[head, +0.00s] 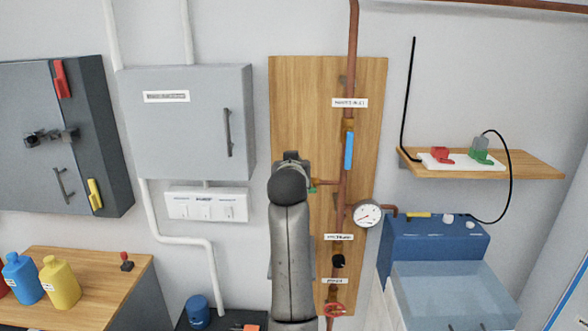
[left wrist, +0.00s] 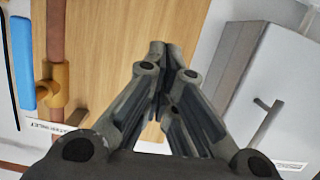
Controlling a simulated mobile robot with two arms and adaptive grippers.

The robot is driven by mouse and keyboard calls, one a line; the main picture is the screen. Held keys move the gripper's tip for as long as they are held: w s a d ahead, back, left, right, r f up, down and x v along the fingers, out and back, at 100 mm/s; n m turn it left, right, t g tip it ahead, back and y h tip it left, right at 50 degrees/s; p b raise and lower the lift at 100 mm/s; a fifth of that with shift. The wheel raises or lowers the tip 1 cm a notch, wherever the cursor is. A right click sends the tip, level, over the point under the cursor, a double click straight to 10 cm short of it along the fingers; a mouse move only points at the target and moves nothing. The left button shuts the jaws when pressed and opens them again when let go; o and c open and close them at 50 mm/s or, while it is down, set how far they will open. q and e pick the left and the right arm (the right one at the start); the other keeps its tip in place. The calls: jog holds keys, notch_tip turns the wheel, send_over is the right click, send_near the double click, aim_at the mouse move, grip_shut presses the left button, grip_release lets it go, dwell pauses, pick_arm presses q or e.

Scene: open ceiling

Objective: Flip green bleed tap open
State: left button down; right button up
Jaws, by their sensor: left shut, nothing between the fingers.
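The green bleed tap (head: 312,189) shows as a small green piece on a short brass branch (head: 325,182) left of the copper pipe. Most of it is hidden behind my arm in the head view, so its handle position cannot be told. My left gripper (head: 291,160) is in front of the wooden board (head: 368,110), at the tap's upper left. Its fingertips are hidden in the head view. In the left wrist view my left gripper (left wrist: 165,50) is shut and empty, its fingers together against the wood behind. The tap cannot be made out there. My right gripper is not in view.
A blue lever (head: 348,151) is on the vertical pipe, above a round gauge (head: 367,213). A black knob (head: 338,261) and red handwheel (head: 333,309) are lower. A grey cabinet (head: 190,125) stands left of the board. A wooden shelf (head: 535,166) is at right.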

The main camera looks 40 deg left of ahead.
pick_arm(q)
jog(key=b+v, duration=0.2)
jog(key=v, duration=0.5)
jog(key=shift+d+f, duration=0.2)
jog(key=shift+d, duration=0.05)
jog(key=shift+s, duration=0.1)
